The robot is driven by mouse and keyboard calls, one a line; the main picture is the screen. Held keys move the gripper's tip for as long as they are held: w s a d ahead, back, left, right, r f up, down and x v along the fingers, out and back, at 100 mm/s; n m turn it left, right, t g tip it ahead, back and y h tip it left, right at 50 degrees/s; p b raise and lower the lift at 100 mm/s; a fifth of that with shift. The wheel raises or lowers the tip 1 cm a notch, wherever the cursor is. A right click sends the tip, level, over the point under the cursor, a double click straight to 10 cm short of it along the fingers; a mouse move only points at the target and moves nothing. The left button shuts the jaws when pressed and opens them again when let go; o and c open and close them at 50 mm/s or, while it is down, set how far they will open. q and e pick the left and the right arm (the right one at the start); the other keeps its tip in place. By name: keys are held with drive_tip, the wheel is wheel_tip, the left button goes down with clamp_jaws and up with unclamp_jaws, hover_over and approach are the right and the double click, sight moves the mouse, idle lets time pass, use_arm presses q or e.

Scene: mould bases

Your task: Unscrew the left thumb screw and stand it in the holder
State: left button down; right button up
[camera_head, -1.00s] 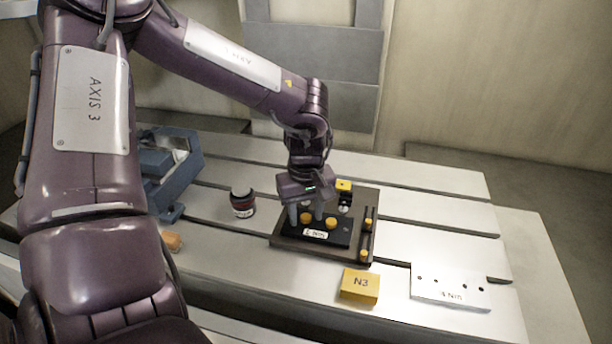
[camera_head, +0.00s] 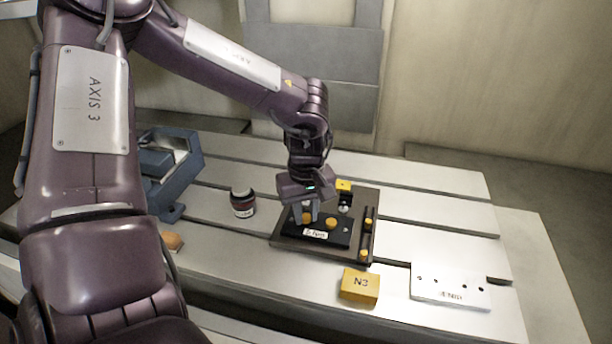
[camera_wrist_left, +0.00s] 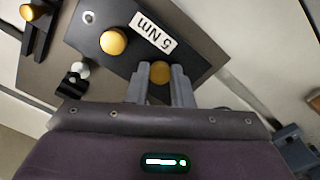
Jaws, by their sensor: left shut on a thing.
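The left thumb screw, a yellow round knob (camera_head: 307,218), sits at the left end of a black plate (camera_head: 341,237) with a "5 Nm" label. My left gripper (camera_head: 306,214) points down at it, with its grey fingers shut on the knob. In the left wrist view the knob (camera_wrist_left: 160,72) shows between the two fingertips (camera_wrist_left: 160,82). The knob is still at the plate, and its shank is hidden. A second yellow knob (camera_head: 331,223) sits to its right, free of the gripper. My right gripper is not in view.
The plate lies on a dark base (camera_head: 287,243) with a black rail (camera_head: 366,238) bearing yellow knobs. A yellow N3 block (camera_head: 359,286) and a white block with several holes (camera_head: 450,287) lie in front and right. A dark jar (camera_head: 243,204) and blue vise (camera_head: 178,172) stand left.

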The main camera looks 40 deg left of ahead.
use_arm(q)
drive_tip(key=n, duration=0.1)
drive_tip(key=n+b, duration=0.1)
drive_tip(key=shift+f+n, duration=0.2)
drive_tip(key=shift+n, duration=0.1)
drive_tip(key=shift+n+b, duration=0.45)
drive_tip(key=shift+n, duration=0.35)
drive_tip(key=n+b, duration=0.1)
drive_tip(key=n, duration=0.2)
drive_tip(key=shift+r+n, duration=0.2)
drive_tip(key=shift+n, duration=0.7)
drive_tip(key=shift+f+n+b, duration=0.1)
drive_tip(key=shift+n+b, duration=0.25)
drive_tip(key=shift+n, duration=0.15)
drive_tip(key=n+b, duration=0.1)
drive_tip(key=n, duration=0.3)
drive_tip(key=shift+n, duration=0.4)
drive_tip(key=n+b, duration=0.1)
drive_tip(key=n, duration=0.2)
